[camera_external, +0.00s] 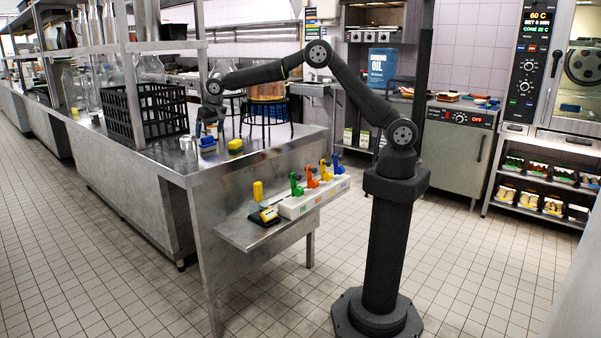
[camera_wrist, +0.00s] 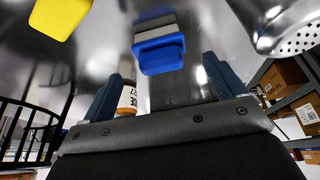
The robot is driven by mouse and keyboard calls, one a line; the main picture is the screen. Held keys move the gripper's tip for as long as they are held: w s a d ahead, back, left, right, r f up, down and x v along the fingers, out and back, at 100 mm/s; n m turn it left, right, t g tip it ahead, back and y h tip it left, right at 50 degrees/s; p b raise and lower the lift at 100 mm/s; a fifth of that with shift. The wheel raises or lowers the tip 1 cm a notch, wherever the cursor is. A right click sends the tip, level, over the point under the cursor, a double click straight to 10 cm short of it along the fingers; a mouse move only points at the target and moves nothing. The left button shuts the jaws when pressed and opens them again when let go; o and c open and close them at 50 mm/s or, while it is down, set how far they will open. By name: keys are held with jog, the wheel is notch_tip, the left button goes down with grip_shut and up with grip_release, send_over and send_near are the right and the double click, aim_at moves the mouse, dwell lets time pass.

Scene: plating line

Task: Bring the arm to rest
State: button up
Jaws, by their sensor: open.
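My gripper (camera_external: 209,126) is at the end of my outstretched arm, low over the steel counter (camera_external: 255,150). In the wrist view my gripper (camera_wrist: 165,85) has its two dark blue fingers apart, with nothing seen held between them. A blue and grey block (camera_wrist: 158,50) shows just beyond the fingertips; it also shows on the counter in the external view (camera_external: 207,145). I cannot tell from the wrist view how close it is to the fingers. A yellow block (camera_wrist: 60,15) lies to its left; it also shows in the external view (camera_external: 235,145).
A black crate (camera_external: 148,112) stands left of my gripper, and a round black stand (camera_external: 268,118) stands to its right. A metal container (camera_external: 187,145) is near the counter edge.

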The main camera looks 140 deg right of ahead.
aim_at(207, 137)
jog(key=x, duration=0.7)
notch_tip(207, 137, up, 3)
jog(key=shift+f, duration=0.2)
jog(key=shift+r, duration=0.6)
